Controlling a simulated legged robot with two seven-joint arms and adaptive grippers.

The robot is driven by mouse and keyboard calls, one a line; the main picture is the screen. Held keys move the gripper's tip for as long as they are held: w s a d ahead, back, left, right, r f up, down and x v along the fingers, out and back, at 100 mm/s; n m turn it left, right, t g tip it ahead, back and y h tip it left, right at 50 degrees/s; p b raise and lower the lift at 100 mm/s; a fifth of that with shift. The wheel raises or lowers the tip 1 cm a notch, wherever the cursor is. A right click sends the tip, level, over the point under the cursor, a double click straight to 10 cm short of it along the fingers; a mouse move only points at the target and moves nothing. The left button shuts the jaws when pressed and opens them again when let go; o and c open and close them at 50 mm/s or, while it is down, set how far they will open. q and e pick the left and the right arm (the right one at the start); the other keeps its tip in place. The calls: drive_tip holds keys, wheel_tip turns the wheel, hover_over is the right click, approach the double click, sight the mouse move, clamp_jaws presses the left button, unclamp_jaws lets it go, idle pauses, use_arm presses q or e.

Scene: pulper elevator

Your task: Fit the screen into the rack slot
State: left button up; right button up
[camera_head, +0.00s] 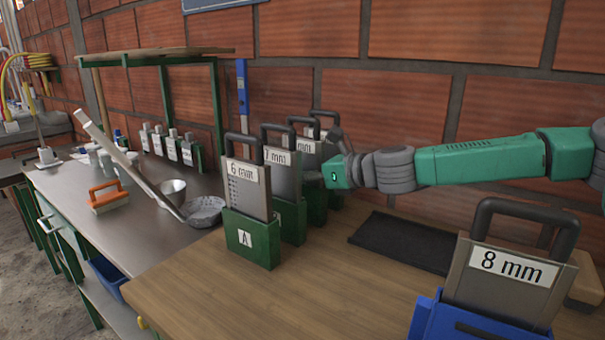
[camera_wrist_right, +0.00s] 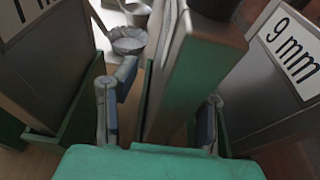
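The 8 mm screen (camera_head: 500,281), a grey plate with a dark handle, stands in a blue holder (camera_head: 436,318) at the front right. Green rack slots stand in a row at the middle; the front one, marked A (camera_head: 250,242), holds the 6 mm screen (camera_head: 247,188). The 7 mm screen (camera_head: 285,176) is behind it, and further handled screens follow. My right gripper (camera_wrist_right: 162,118) is among the rack slots, its fingers apart, with a grey and green panel between them; contact is unclear. The 9 mm screen (camera_wrist_right: 291,50) is on its right. My left gripper is out of view.
A dark mat (camera_head: 405,242) lies between the rack and the blue holder. Bowls (camera_head: 206,211), an orange-handled brush (camera_head: 107,197) and a long pale bar (camera_head: 130,163) are on the metal table at left. The wooden table front is clear. A brick wall is behind.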

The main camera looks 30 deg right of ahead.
drive_tip(key=v, duration=0.7)
drive_tip(key=shift+s, duration=0.2)
idle(0.4)
drive_tip(key=shift+d, duration=0.1)
idle(0.5)
